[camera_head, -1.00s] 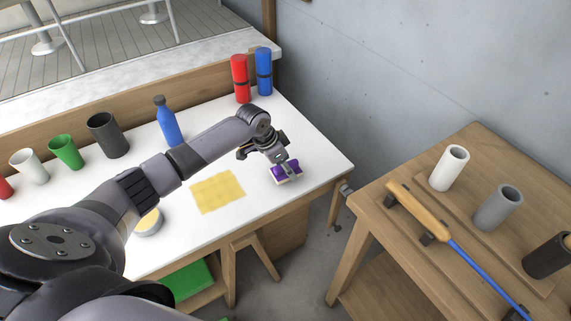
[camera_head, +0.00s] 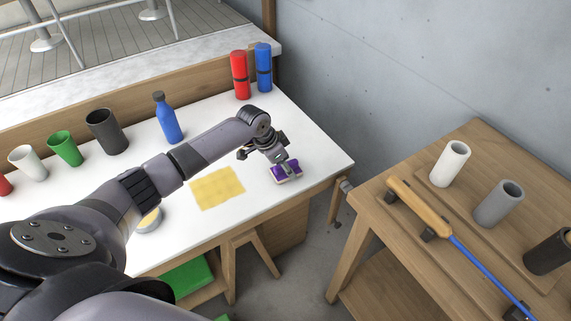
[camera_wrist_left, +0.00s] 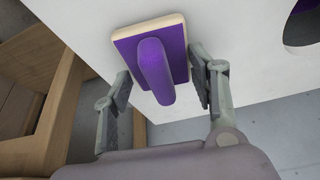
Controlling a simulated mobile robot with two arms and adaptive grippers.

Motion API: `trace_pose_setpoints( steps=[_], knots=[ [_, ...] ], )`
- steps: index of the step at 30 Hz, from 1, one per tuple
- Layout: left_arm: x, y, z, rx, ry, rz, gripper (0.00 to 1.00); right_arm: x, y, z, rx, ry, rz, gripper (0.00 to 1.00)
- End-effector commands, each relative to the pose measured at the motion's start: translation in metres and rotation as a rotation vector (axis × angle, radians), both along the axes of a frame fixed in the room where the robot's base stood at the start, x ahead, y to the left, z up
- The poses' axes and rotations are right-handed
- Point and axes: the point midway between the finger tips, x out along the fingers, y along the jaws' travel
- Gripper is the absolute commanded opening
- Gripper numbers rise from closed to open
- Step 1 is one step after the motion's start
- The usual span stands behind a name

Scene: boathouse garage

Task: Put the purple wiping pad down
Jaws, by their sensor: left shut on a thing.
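The purple wiping pad (camera_head: 290,173) is at the right end of the white table (camera_head: 262,205), close to its front edge. In the left wrist view the pad (camera_wrist_left: 178,38) shows a purple top, a pale rim and a rounded purple handle. My left gripper (camera_head: 283,165) is above it and shut on it. In the left wrist view its fingers (camera_wrist_left: 162,82) are on either side of the pad. I cannot tell whether the pad's underside touches the tabletop. My right gripper is not in view.
A yellow cloth (camera_head: 217,188) lies left of the pad. A blue bottle (camera_head: 167,120), a red cylinder (camera_head: 240,76) and a blue cylinder (camera_head: 264,68) stand farther back. A wooden table (camera_head: 440,262) with cups is on the right, across a gap. White tabletop around the pad is clear.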

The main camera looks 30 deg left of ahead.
Motion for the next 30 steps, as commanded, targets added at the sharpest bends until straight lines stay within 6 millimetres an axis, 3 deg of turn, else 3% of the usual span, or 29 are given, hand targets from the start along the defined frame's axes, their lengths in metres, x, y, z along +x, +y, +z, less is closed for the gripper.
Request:
trace_pose_setpoints(
  steps=[1,2,12,23,30],
  knots=[
    [0.0,0.0,-0.001,0.0,0.0,0.0,0.27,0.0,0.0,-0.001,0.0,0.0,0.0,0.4],
    [0.0,0.0,-0.001,0.0,0.0,0.0,0.54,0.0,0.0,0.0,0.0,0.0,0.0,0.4],
    [0.0,0.0,-0.001,0.0,0.0,0.0,0.77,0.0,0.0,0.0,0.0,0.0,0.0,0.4],
    [-0.001,0.001,0.002,-0.001,-0.001,0.0,0.77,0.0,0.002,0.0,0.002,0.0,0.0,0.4],
    [-0.012,0.01,0.037,0.002,-0.004,-0.001,0.77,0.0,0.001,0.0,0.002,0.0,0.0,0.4]
  ],
)
